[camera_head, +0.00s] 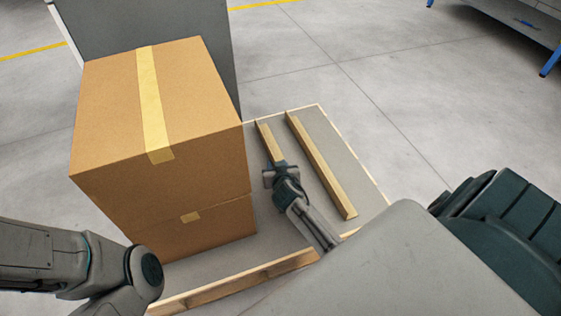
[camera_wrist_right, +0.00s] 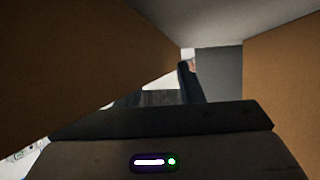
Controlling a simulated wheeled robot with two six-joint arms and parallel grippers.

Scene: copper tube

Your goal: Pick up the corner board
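Two long tan corner boards lie side by side on the pallet, right of the boxes in the head view. The left corner board (camera_head: 270,143) has its near part hidden behind my right gripper (camera_head: 281,172). The right corner board (camera_head: 321,165) is in full view. My right gripper is at the left board; whether it touches the board cannot be told. Its fingers are too small and covered to show open or shut. The right wrist view shows brown surfaces close on both sides and a dark gripper part (camera_wrist_right: 165,120). My left arm shows at lower left, its gripper out of view.
Two taped cardboard boxes (camera_head: 190,120) are stacked on the left of the pallet (camera_head: 345,137). A grey panel (camera_head: 150,22) stands behind them. A blue-legged table (camera_head: 525,22) is at the far right. The grey floor beyond the pallet is clear.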

